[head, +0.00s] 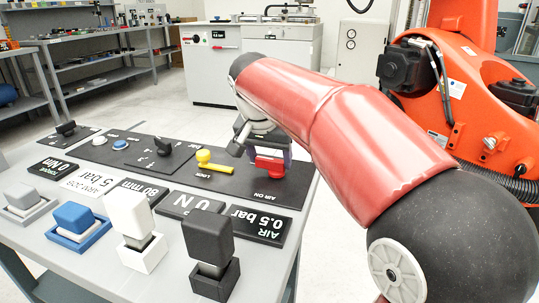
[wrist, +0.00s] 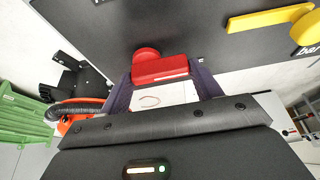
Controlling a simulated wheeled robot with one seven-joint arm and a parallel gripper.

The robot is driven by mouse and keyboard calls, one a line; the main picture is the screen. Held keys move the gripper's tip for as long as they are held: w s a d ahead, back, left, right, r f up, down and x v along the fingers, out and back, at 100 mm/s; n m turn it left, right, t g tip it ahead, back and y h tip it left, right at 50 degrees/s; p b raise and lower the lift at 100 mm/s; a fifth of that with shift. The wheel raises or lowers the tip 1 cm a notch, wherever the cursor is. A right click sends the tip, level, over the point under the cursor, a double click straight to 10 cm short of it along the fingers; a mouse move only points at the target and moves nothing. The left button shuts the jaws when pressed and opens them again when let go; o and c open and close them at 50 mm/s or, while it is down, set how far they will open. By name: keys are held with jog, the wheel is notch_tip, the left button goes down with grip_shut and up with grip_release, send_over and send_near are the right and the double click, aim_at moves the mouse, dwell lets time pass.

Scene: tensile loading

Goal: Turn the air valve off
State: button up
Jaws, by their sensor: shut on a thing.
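The air valve is a red handle (head: 270,166) on the black panel, with the label "AIR ON" in front of it. In the wrist view the red handle (wrist: 160,69) is a bar with a round knob at its upper left. My gripper (head: 262,150) reaches the panel from above. In the wrist view its two dark fingers (wrist: 162,80) are at the left and right ends of the red bar, and it is shut on it. In the head view the gripper and arm hide part of the handle.
A yellow handle (head: 214,165) marked "LOCK" sits left of the valve on the panel. Label plates (head: 258,226) and several blocks on holders, among them a black one (head: 208,243), stand in front. An orange robot arm (head: 470,110) stands at the right, a white cabinet (head: 210,75) behind.

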jog(key=o, duration=1)
jog(key=shift+r, duration=0.1)
jog(key=p+v, duration=0.1)
jog(key=v, duration=0.6)
jog(key=shift+s+a+r, duration=0.1)
jog(key=shift+s+r, duration=0.05)
jog(key=shift+r, duration=0.15)
